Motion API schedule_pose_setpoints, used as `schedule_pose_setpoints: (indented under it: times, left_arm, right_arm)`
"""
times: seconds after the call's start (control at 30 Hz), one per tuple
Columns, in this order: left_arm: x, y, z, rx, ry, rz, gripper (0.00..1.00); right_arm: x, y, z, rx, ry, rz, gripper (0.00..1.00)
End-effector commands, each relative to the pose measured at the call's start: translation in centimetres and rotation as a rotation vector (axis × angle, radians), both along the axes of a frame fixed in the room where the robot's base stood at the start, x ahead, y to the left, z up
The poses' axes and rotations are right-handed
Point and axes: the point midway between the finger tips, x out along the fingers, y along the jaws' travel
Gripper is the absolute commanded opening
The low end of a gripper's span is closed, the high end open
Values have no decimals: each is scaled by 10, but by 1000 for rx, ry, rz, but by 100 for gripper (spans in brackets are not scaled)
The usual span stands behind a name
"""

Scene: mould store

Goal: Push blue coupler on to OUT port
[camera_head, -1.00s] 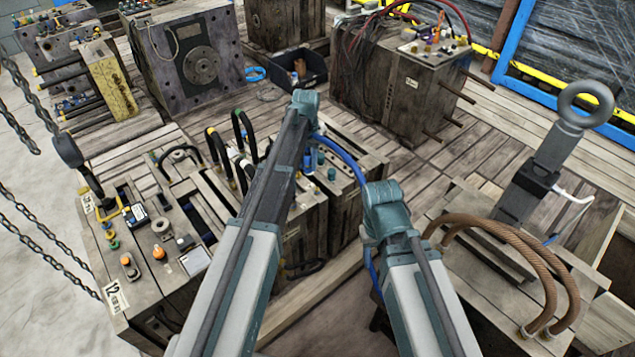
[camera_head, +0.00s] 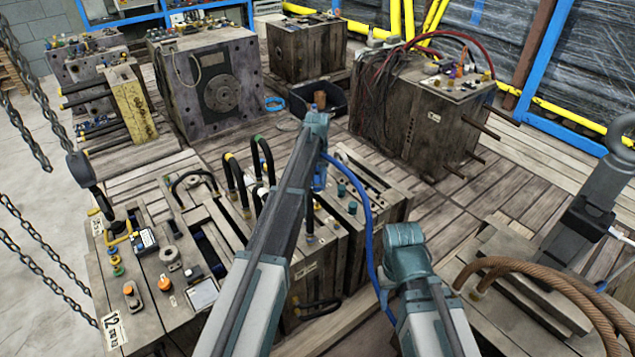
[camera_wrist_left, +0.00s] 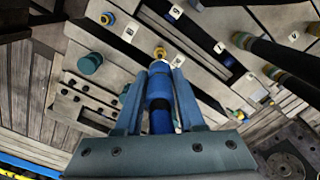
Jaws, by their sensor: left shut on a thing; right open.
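My left gripper (camera_head: 319,172) is shut on the blue coupler (camera_wrist_left: 160,92), seen between the fingers in the left wrist view. It holds the coupler above the top of a wooden-looking mould block (camera_head: 375,190). A brass-coloured port (camera_wrist_left: 160,53) shows just beyond the coupler's tip; I cannot tell whether they touch. White tags lie near the ports, but I cannot read which says OUT. A blue hose (camera_head: 367,215) runs from the coupler towards my right arm. My right gripper (camera_head: 405,255) is open, its fingertips mostly hidden.
Black hoses (camera_head: 262,160) rise left of my left gripper. A teal knob (camera_wrist_left: 90,63) stands near the ports. Mould blocks (camera_head: 205,75) and a black bin (camera_head: 325,100) stand behind. A lifting eye (camera_head: 590,195) and brown hoses (camera_head: 540,275) are at right.

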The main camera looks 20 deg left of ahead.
Motion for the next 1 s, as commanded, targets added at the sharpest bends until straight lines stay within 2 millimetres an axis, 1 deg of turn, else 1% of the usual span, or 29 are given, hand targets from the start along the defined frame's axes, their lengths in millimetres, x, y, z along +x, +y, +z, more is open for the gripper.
schedule_pose_setpoints:
  times: [0.03,0.4,0.5,0.63,1.0]
  left_arm:
    - [0,0,-7,0,0,0,0]
    - [0,0,-43,0,0,-1,0]
    - [0,0,-49,0,0,-1,0]
    - [0,0,-52,0,0,-1,0]
    - [0,0,-51,0,0,-1,0]
  right_arm:
    - [0,0,-7,0,0,0,50]
    - [0,0,-43,0,0,0,50]
    - [0,0,-49,0,0,0,50]
    - [0,0,-52,0,0,0,50]
    - [0,0,-51,0,0,0,50]
